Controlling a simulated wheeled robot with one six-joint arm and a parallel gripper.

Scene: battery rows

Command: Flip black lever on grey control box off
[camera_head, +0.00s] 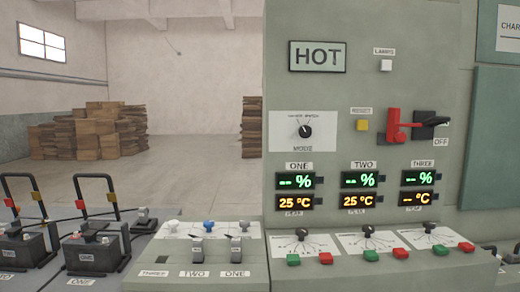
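The grey control box (370,80) fills the right half of the head view. A black lever (430,119) sits on the right of its front face, beside a red bracket-like part (393,126). The lever's black end points right and slightly up. It partly covers a small label at its tip, which I cannot fully read. An OFF label (440,142) shows just below the lever. My gripper is not in view.
Displays (294,191) and colored buttons (370,255) line the box below the lever. A mode knob (305,131) and yellow button (362,125) are to its left. A lower switch panel (200,270) and black batteries (95,250) stand left.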

